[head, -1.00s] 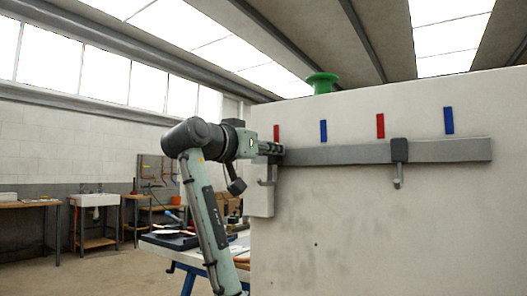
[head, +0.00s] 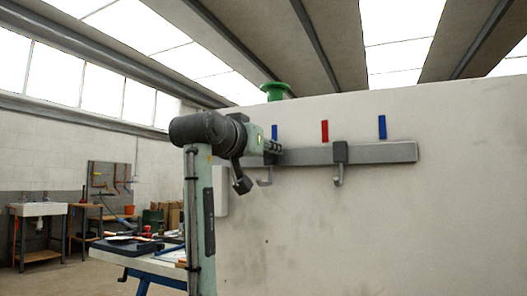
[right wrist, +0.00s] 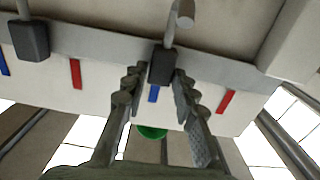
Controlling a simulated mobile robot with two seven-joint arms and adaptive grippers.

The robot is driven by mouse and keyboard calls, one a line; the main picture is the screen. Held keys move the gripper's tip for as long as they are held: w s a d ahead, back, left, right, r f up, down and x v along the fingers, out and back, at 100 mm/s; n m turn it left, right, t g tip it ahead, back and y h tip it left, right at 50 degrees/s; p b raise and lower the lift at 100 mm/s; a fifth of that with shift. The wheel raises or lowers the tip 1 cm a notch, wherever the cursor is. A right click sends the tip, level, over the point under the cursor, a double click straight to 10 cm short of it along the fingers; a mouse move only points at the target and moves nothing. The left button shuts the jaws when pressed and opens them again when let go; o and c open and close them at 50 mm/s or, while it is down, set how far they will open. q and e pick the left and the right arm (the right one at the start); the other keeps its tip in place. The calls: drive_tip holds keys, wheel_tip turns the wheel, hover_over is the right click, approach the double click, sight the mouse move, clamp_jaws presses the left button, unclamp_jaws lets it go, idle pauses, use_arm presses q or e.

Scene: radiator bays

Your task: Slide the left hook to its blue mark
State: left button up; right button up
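The left hook (head: 265,176) hangs from the grey rail (head: 395,153) on the pale wall. Its dark slider (right wrist: 162,65) sits between the fingers of my right gripper (right wrist: 160,73), which close around it. In the head view my right gripper (head: 274,147) hides most of that slider. The blue mark (head: 274,132) above it also shows in the right wrist view (right wrist: 153,93), in line with the slider or very nearly so; I cannot tell exactly. The right hook (head: 338,176) is on the rail farther right, between the red and blue marks. My left gripper is not in view.
A red mark (head: 325,131) and another blue mark (head: 382,127) are farther right. The other red mark (right wrist: 227,100) shows in the right wrist view. A green flanged object (head: 274,90) is at the wall's top. The rail between the hooks is clear.

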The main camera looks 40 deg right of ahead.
drive_tip(key=shift+o, duration=1.4)
drive_tip(key=shift+a, duration=0.1)
drive_tip(key=v, duration=1.1)
drive_tip(key=shift+s+a, duration=0.2)
drive_tip(key=shift+a, duration=0.15)
